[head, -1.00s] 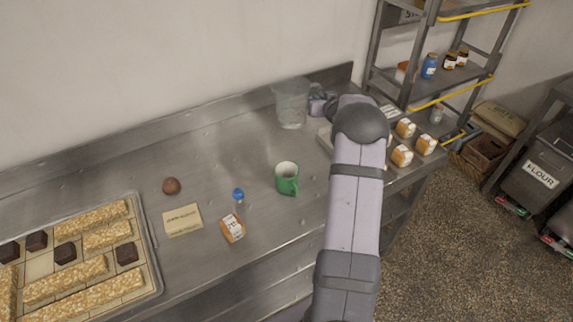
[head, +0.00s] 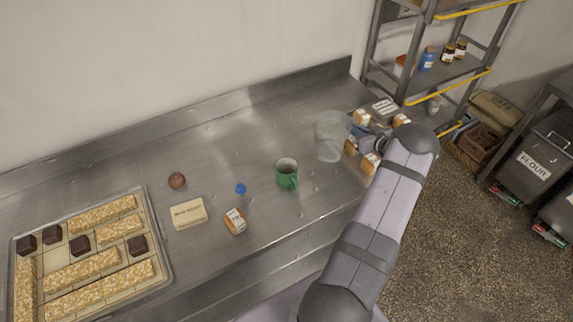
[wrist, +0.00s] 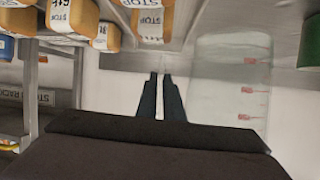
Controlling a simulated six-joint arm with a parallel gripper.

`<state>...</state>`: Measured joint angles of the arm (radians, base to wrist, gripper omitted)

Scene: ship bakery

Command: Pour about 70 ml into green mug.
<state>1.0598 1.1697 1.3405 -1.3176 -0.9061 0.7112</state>
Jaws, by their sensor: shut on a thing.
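A clear jug (head: 331,138) with red markings is right of the green mug and farther back in the head view. In the wrist view the jug (wrist: 229,90) stands right of my fingers. My gripper (head: 357,140) is shut at the jug's right side, on its handle side; the fingers (wrist: 161,96) are close together in the wrist view. The jug looks roughly upright; its liquid level is unclear. The green mug (head: 287,176) stands upright on the steel counter, apart from the jug. A green edge of it shows at the wrist view's right (wrist: 310,42). Its contents are unclear.
Several orange-and-white packs (head: 370,163) sit at the counter's right end beside my gripper. The counter behind the mug is clear.

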